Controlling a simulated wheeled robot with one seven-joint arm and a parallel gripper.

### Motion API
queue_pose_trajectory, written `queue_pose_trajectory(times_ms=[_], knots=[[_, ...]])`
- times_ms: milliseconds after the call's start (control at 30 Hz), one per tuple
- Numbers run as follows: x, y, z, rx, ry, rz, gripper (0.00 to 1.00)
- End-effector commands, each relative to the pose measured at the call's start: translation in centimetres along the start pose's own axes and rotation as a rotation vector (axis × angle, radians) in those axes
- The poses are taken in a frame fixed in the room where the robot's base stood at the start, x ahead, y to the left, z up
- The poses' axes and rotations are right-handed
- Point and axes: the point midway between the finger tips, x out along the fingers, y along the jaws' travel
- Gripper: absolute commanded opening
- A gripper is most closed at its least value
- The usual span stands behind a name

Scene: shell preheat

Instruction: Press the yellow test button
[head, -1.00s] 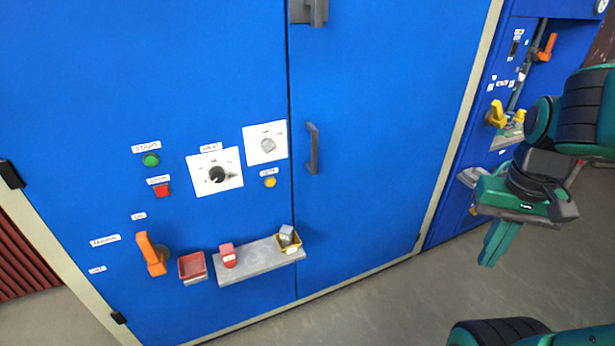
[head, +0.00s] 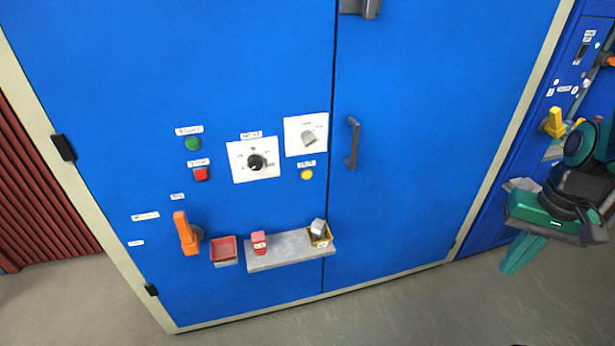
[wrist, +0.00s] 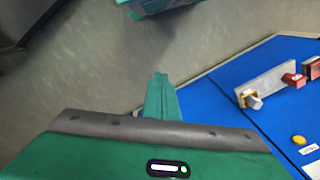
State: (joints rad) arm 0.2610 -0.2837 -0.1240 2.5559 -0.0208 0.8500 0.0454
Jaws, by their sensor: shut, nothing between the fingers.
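The yellow test button (head: 307,174) is a small round button on the blue cabinet's left door, below a white panel with a grey knob. A small label sits just above it. It also shows in the wrist view (wrist: 298,140) at the right edge. My gripper (head: 520,254) is at the right of the head view, well to the right of the button and apart from it, pointing downward. In the wrist view its green fingers (wrist: 160,95) are together and hold nothing.
A green button (head: 193,143), red button (head: 201,174), black dial (head: 257,162) and orange handle (head: 187,234) share the door. A grey shelf (head: 285,254) juts out below, with a red block and yellow tray. A door handle (head: 352,143) sticks out right of the button.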

Motion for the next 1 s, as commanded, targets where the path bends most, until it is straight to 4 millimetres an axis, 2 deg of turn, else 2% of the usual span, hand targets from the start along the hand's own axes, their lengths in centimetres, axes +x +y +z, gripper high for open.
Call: queue_pose_trajectory(times_ms=[100, 233, 400, 533, 767, 1000], knots=[[3.1, -3.4, -2.0, -0.058, -0.018, -0.056, 0.0], [6.2, -7.7, -3.4, -0.106, -0.035, -0.147, 0.0], [10.0, -13.8, -4.1, -0.13, -0.069, -0.303, 0.0], [12.2, -18.6, -4.0, -0.118, -0.103, -0.443, 0.0], [14.0, -27.0, -3.3, -0.025, -0.184, -0.721, 0.0], [13.1, -34.4, -3.3, 0.18, -0.29, -1.024, 0.0]])
